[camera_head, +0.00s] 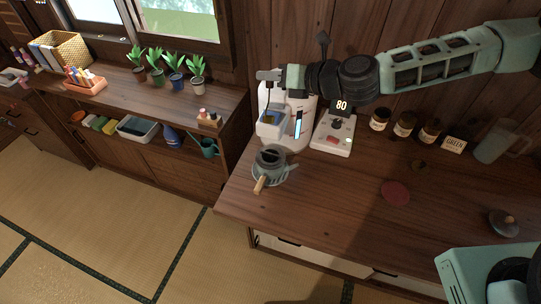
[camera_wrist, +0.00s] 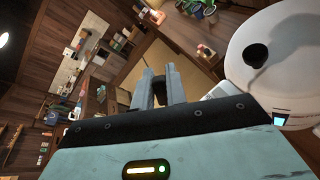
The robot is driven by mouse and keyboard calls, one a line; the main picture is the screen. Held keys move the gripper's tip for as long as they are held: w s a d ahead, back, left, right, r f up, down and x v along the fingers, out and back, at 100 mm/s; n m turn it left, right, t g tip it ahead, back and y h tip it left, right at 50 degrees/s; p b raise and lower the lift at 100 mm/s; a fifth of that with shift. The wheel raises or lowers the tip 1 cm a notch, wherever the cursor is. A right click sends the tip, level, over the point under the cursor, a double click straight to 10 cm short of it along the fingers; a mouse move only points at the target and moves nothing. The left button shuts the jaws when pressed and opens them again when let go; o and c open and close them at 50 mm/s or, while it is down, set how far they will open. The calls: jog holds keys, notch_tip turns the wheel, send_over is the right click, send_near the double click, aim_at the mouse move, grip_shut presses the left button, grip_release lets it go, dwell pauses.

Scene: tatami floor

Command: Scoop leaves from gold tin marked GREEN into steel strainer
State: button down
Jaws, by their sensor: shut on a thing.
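The gold tin marked GREEN (camera_head: 454,145) stands at the back right of the counter, beside brown jars. My gripper (camera_head: 271,76) is far to its left, above the white dispenser (camera_head: 298,132). In the wrist view the fingers (camera_wrist: 160,90) are close together on a small dark thing, too small to identify. A dark pot with a wooden handle (camera_head: 270,160) stands at the counter's left end, below my gripper. I cannot tell whether the steel strainer is in its mouth. No leaves can be made out.
Several brown jars (camera_head: 404,126) and a clear pitcher (camera_head: 494,146) line the back. A red-brown disc (camera_head: 395,193) and a dark lid (camera_head: 503,224) lie on the counter. The front middle is clear.

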jog(key=s+f+b, duration=0.1)
jog(key=f+b, duration=0.1)
jog(key=s+f+n+t+b, duration=0.1)
jog(key=s+f+b, duration=0.1)
jog(key=b, duration=0.1)
jog(key=s+f+n+b, duration=0.1)
jog(key=s+f+b, duration=0.1)
jog(key=b, duration=0.1)
jog(key=shift+a+f+y, duration=0.25)
jog(key=shift+f+y, duration=0.05)
jog(key=shift+y, duration=0.1)
jog(key=s+f+n+t+y+b, duration=0.1)
jog(key=s+f+n+b, duration=0.2)
jog(key=s+f+b, duration=0.4)
jog(key=shift+a+f+t+b, duration=0.4)
jog(key=shift+f+b, duration=0.45)
jog(key=shift+b, duration=1.3)
